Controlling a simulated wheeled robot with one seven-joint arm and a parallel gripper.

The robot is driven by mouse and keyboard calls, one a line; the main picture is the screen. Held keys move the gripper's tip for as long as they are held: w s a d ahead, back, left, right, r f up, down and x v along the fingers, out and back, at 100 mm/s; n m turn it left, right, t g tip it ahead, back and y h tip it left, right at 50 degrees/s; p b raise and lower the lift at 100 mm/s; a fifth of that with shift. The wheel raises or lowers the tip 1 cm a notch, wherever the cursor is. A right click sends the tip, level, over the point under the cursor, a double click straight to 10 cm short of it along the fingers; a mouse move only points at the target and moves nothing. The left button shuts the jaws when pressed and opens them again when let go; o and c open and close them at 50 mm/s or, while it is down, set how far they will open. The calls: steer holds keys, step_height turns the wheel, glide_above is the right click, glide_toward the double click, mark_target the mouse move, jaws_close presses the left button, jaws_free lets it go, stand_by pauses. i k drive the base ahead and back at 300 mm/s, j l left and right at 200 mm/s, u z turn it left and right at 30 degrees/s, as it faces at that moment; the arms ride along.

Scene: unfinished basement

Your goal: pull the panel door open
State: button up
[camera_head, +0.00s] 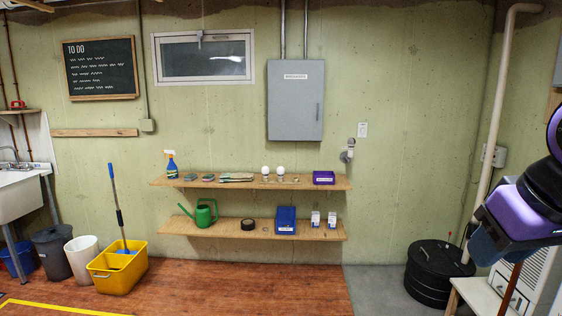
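The grey panel door (294,112) is on a metal box mounted on the back wall, right of the window. It looks shut, with a label near its top and a small dark latch at its right edge. My arm, purple and black, comes in at the right edge of the view. Its end, my gripper (490,240), is far to the right of and below the panel, touching nothing of it. Its fingers cannot be made out.
Two wooden shelves (256,181) below the panel carry a spray bottle, bulbs, a green watering can (204,215) and boxes. A yellow mop bucket (118,270) stands at left, a black bin (432,275) and white table (480,296) at right. The middle floor is clear.

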mark_target(296, 87)
steer(key=i+u, duration=0.25)
steer(key=i, duration=2.05)
steer(key=i+j+z, duration=0.1)
steer(key=i, duration=0.85)
steer(key=i+j+z, duration=0.25)
steer(key=i, duration=0.2)
steer(key=i+j+z, duration=0.2)
steer(key=i, duration=0.3)
steer(key=l, duration=0.1)
